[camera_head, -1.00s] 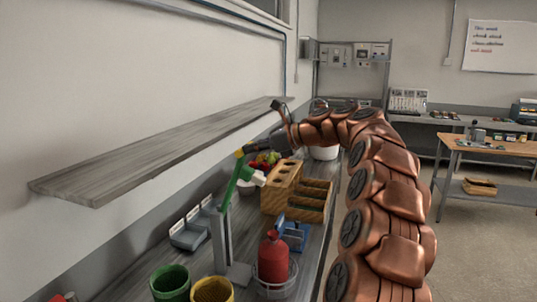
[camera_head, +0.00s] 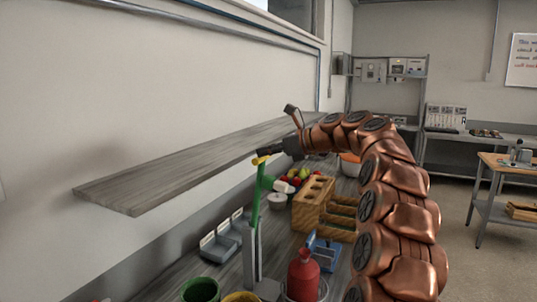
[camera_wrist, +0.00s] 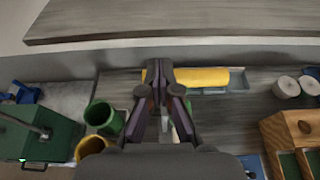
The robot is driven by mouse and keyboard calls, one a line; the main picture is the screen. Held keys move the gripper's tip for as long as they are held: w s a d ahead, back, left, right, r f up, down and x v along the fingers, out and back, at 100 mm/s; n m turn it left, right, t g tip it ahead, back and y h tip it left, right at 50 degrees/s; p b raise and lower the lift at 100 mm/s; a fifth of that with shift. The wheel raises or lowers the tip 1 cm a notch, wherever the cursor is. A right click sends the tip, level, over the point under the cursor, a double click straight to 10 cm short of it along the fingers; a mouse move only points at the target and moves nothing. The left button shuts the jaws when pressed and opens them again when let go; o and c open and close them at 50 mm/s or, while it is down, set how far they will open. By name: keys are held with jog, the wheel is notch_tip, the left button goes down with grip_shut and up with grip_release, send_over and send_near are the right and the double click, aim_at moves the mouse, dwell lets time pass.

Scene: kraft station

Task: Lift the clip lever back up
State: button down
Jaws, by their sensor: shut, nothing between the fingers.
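The clip lever (camera_head: 258,195) is a green arm standing nearly upright on a grey post. In the wrist view the yellow grip (camera_wrist: 205,77) lies crosswise at my fingertips. My gripper (camera_head: 266,150) is at the top of the lever, close against the yellow grip. Its fingertips (camera_wrist: 160,72) are together with nothing between them and cover the grip's left end. I cannot tell whether they touch it.
A long grey shelf (camera_head: 190,170) runs along the wall on the left. On the bench are a wooden rack (camera_head: 312,203), a red bottle (camera_head: 303,275), a green cup (camera_head: 201,291), a yellow cup (camera_head: 241,297) and a grey holder (camera_head: 222,240). A green box (camera_wrist: 40,138) shows in the wrist view.

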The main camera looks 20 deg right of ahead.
jog(key=shift+f, duration=0.6)
jog(key=s+d+r, duration=0.7)
jog(key=s+r, duration=0.1)
jog(key=shift+r, duration=0.35)
jog(key=shift+d, duration=0.1)
dwell(0.6)
